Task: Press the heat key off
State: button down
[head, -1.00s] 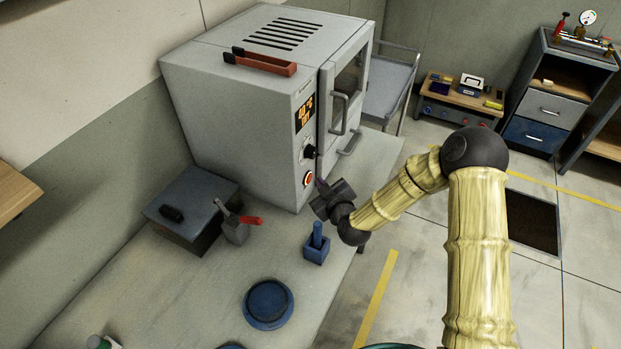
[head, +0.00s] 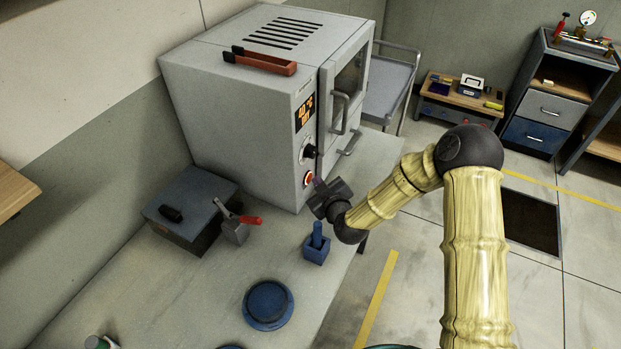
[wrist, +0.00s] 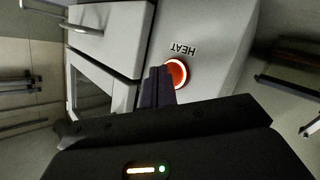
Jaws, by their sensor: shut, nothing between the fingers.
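The heat key (head: 308,179) is a round red-orange button with a pale ring, low on the front of the grey oven (head: 240,130). In the wrist view the heat key (wrist: 177,73) glows below the upside-down word HEAT. My gripper (head: 318,182) is shut and empty, with its fingertips at the key's height. In the wrist view the closed fingers (wrist: 158,75) overlap the key's left edge. I cannot tell whether they touch it. The oven's orange display (head: 305,112) is lit, and a black knob (head: 309,151) sits above the key.
A blue holder (head: 317,250) stands on the bench just below my gripper. Red-handled tongs (head: 262,62) lie on the oven.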

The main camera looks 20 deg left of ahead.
jog(key=shift+a, duration=0.3)
dwell(0.4)
jog(key=shift+d, duration=0.1)
jog(key=shift+d+b, duration=0.35)
jog(key=shift+d, duration=0.35)
jog(key=d+b, duration=0.1)
jog(key=d, duration=0.5)
jog(key=shift+s, duration=0.25)
jog(key=c, duration=2.1)
grip_release()
